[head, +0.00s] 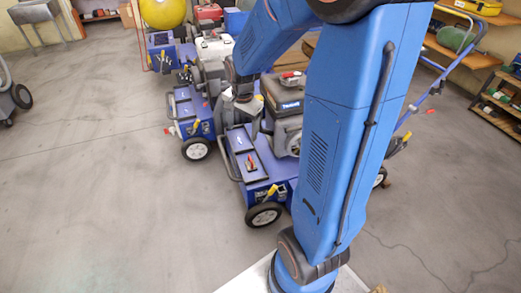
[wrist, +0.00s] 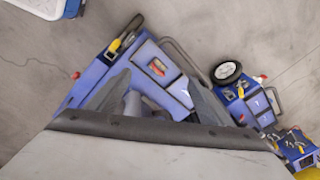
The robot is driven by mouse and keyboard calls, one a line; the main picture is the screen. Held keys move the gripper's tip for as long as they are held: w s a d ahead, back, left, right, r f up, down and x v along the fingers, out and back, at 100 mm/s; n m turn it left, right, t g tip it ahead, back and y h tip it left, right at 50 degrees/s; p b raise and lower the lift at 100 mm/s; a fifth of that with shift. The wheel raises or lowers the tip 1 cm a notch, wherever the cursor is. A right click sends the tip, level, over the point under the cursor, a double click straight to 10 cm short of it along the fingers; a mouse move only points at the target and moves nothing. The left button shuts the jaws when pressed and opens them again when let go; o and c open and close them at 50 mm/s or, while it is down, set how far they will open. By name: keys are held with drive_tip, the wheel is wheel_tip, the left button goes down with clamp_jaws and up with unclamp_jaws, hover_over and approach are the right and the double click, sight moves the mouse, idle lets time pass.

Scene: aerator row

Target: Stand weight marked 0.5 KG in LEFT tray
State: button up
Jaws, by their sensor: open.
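My gripper (wrist: 158,78) is open, its two dark fingers spread over a blue machine (wrist: 88,80) in the wrist view. In the head view my gripper (head: 246,108) hangs above the nearest blue machine (head: 262,182). A small grey upright shape (wrist: 132,103) shows between the fingers, nearer the left one; I cannot tell whether it is a weight. No 0.5 KG marking is readable.
A second blue machine (head: 187,120) stands close behind to the left, with wheels and handles sticking out. A black engine (head: 285,100) rises right of my gripper. Shelves (head: 468,50) stand at the right.

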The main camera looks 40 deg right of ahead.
drive_tip(key=s+a+r+n+t, duration=0.1)
drive_tip(key=s+a+r+n, duration=0.2)
drive_tip(key=s, duration=0.5)
drive_tip(key=s+a+r+n+t, duration=0.1)
drive_tip(key=s+a+r+n, duration=0.2)
drive_tip(key=s+r+n, duration=0.2)
drive_tip(key=s+a+r+n+t, duration=0.1)
drive_tip(key=s+r+n, duration=0.4)
drive_tip(key=s, duration=0.6)
drive_tip(key=shift+a+n, duration=0.4)
drive_tip(key=shift+a, duration=0.5)
drive_tip(key=shift+r, duration=0.1)
